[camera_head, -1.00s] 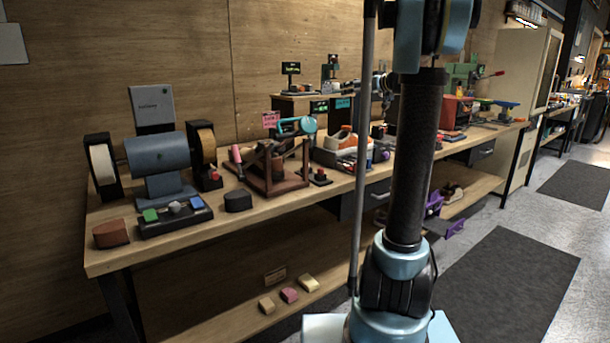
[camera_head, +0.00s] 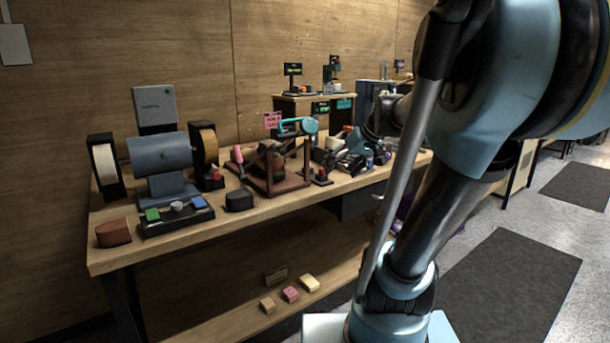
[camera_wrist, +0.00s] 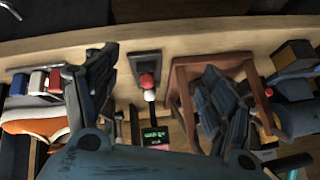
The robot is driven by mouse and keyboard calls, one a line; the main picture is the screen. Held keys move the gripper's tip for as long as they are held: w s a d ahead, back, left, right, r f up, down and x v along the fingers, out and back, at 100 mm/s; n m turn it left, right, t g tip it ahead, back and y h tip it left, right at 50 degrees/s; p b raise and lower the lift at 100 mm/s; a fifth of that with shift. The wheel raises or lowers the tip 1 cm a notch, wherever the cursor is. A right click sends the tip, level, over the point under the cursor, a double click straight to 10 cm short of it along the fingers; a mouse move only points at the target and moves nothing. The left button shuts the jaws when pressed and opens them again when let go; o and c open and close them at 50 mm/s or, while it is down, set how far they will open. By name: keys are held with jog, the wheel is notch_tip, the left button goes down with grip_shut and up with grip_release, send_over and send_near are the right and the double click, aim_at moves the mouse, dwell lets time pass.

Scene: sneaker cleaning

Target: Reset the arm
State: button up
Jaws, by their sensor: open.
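My gripper (camera_wrist: 152,92) is open in the wrist view, with its two dark fingers spread wide and nothing held between them. Between and beyond the fingers lies a small dark stand with a red and white knob (camera_wrist: 148,82). An orange and white sneaker (camera_wrist: 35,124) is left of the left finger, partly cut off by the frame. A reddish-brown wooden frame (camera_wrist: 178,75) is behind and around the right finger. In the head view my arm crosses the right side, and the gripper is over the bench's middle, too small and dark to make out its fingers.
The wooden workbench (camera_head: 105,255) carries a buffing machine (camera_head: 160,153), the wooden frame (camera_head: 272,185) and several small tools. Colored blocks (camera_head: 290,294) lie on the lower shelf. A dark floor mat (camera_head: 510,285) lies on open floor at right.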

jog(key=s+d+f+m+g+h, duration=0.1)
jog(key=s+d+f+m+h, duration=0.1)
jog(key=s+f, duration=0.6)
jog(key=s+d+f+m+g+h, duration=0.1)
jog(key=s+d+f+m+h, duration=0.1)
jog(key=s+d+f, duration=0.3)
jog(key=s+f+h, duration=0.1)
jog(key=s+f, duration=0.3)
jog(key=s, duration=0.2)
jog(key=shift+s+d+f+g, duration=0.15)
jog(key=shift+s+d+g, duration=0.15)
jog(key=shift+s+g, duration=0.1)
